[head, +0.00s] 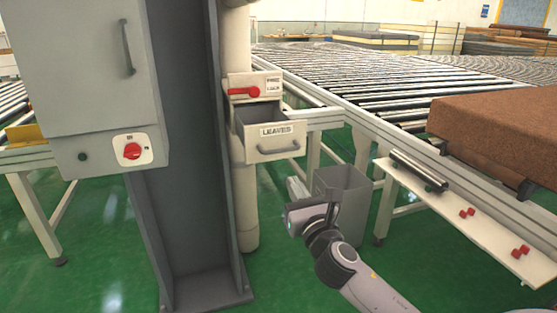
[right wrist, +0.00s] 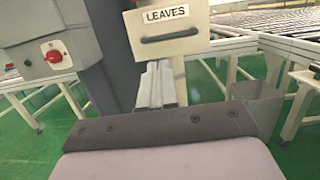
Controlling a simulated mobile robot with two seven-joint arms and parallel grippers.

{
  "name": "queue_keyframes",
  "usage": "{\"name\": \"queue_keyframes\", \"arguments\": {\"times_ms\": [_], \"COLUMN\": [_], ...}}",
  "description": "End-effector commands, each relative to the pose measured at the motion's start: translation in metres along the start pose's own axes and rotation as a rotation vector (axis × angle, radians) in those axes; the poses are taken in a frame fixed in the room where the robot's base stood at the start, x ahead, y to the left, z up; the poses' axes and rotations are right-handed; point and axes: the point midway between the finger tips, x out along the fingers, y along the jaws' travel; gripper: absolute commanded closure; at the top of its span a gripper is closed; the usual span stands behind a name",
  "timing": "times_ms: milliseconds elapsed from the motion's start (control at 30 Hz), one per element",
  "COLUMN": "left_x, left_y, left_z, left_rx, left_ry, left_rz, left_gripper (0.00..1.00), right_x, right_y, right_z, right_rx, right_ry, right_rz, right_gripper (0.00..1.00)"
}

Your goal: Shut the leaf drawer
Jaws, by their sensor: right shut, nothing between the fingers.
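The leaf drawer (head: 270,144), a light box labelled LEAVES with a grey handle, is pulled out of its housing on the pale post; its dark inside shows. Its front also fills the top of the right wrist view (right wrist: 165,42). My right gripper (head: 296,189) is below and a little right of the drawer in the head view. In the right wrist view its fingers (right wrist: 157,72) are shut and empty, with their tips just below the drawer front; I cannot tell whether they touch. My left gripper is not in view.
A red lever (head: 244,92) sits on the panel above the drawer. A grey bin (head: 345,183) stands behind my right arm. A white shelf with red pieces (head: 485,222) and a roller conveyor (head: 350,75) bearing a brown block (head: 500,115) are at right. A grey column (head: 185,150) stands left.

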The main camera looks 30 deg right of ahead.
Motion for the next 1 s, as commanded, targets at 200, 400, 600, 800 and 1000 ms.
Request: {"name": "queue_keyframes", "arguments": {"times_ms": [200,400,600,800,1000], "left_x": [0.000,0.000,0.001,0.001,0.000], "left_y": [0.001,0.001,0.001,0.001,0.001], "left_z": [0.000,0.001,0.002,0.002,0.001], "left_rx": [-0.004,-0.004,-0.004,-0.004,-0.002], "left_ry": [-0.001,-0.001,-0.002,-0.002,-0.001], "left_rz": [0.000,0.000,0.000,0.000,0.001], "left_gripper": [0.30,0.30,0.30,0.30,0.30], "right_x": [0.036,0.067,0.089,0.099,0.100], "right_y": [0.000,0.000,0.000,0.000,0.000], "right_z": [0.001,0.001,0.000,-0.001,0.000], "right_rx": [0.002,0.004,0.003,0.003,0.003], "right_ry": [-0.001,-0.001,0.000,0.001,0.001], "right_rz": [-0.001,0.000,0.000,0.001,0.001], "right_gripper": [1.00,1.00,1.00,1.00,1.00]}}
